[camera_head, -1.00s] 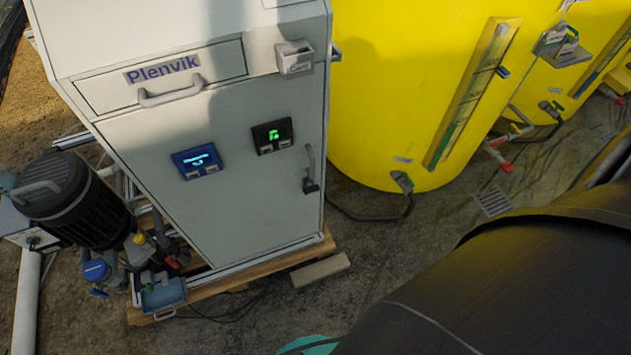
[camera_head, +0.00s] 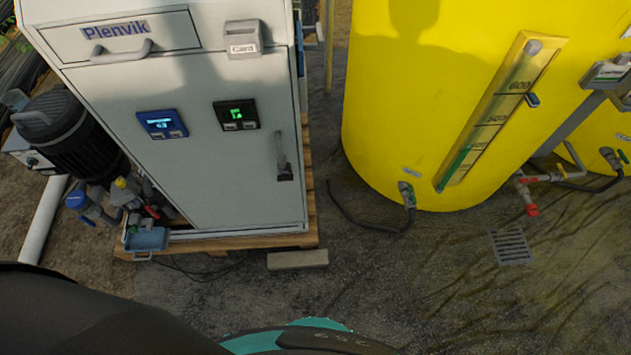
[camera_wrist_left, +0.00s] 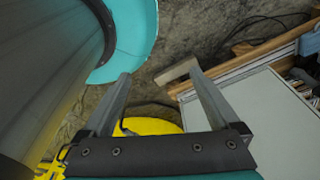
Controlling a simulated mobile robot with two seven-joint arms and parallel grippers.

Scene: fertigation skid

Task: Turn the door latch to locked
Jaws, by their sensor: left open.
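The grey cabinet door (camera_head: 215,185) is closed flush as far as I can see. Its grey upright handle, with a dark latch (camera_head: 285,174) at the lower end, sits near the door's right edge in the head view. The handle hangs about vertical; the latch's exact setting is too small to read. My left gripper (camera_wrist_left: 160,78) shows in the left wrist view, open with nothing between its fingers. It is apart from the cabinet (camera_wrist_left: 265,120), which lies to its right there. The latch is not discernible in the wrist view. My right gripper is not in view.
A yellow tank (camera_head: 420,120) stands right of the cabinet, with a black hose (camera_head: 350,217) on the floor between. A black pump (camera_head: 65,135) is at left. A small block (camera_head: 297,259) lies before the wooden pallet (camera_head: 215,245).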

